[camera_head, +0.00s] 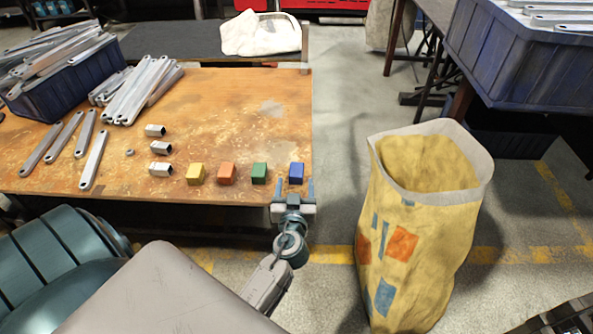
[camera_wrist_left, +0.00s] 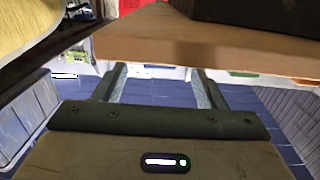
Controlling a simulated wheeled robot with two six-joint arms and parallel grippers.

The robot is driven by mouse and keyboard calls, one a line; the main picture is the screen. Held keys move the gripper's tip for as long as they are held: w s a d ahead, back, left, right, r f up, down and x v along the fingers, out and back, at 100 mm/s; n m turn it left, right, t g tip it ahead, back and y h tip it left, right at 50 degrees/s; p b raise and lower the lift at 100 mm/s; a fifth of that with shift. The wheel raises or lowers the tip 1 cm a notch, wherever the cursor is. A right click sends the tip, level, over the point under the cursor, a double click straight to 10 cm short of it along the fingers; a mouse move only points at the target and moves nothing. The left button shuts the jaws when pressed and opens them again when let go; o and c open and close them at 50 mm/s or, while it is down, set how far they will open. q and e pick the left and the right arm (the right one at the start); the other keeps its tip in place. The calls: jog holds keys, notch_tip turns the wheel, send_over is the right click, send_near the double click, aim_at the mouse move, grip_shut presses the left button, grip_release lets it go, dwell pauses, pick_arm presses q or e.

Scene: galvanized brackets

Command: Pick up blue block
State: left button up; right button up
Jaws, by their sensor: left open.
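The blue block (camera_head: 296,173) sits upright on the wooden table (camera_head: 225,120), near its front right corner. My left gripper (camera_head: 296,188) is open at the table's front edge, with its two fingers pointing toward the blue block and nothing seen between them. In the left wrist view the open fingers (camera_wrist_left: 162,82) reach up toward the wooden table edge (camera_wrist_left: 205,51). I cannot make out the blue block there. My right gripper is not in view.
A green block (camera_head: 259,173), an orange block (camera_head: 227,174) and a yellow block (camera_head: 195,174) stand in a row to the left. Metal brackets (camera_head: 140,90) and a blue crate (camera_head: 70,95) fill the table's left. A yellow bag (camera_head: 415,240) stands on the floor right.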

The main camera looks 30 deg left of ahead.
aim_at(296, 177)
pick_arm(q)
jog(key=x, duration=0.6)
jog(key=shift+w, duration=0.25)
jog(key=shift+r, duration=0.1)
jog(key=c, duration=1.2)
